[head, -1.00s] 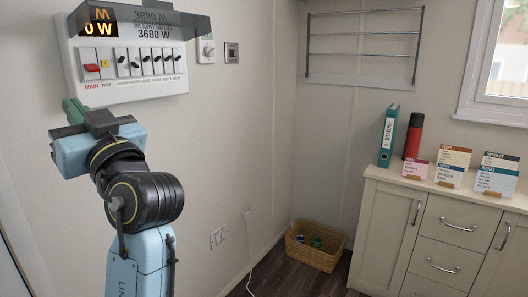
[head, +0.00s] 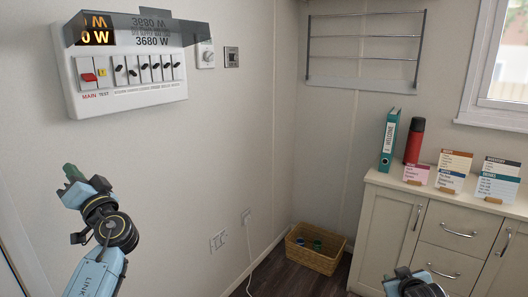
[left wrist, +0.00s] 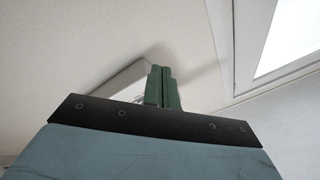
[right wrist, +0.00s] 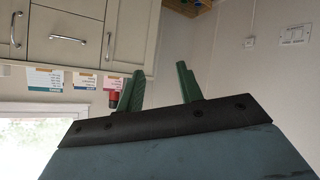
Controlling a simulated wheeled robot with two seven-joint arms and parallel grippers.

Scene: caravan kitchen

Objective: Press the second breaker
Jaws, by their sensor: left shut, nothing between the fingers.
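The white breaker panel (head: 130,98) hangs on the wall at the upper left of the head view, its dark clear cover (head: 135,28) raised. My right gripper (right wrist: 157,88) is open and empty.
A cabinet (head: 390,212) with a binder (head: 389,140), red flask (head: 414,140) and cards stands at the right. A wall rack (head: 365,50) hangs in the corner above a basket (head: 315,248).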

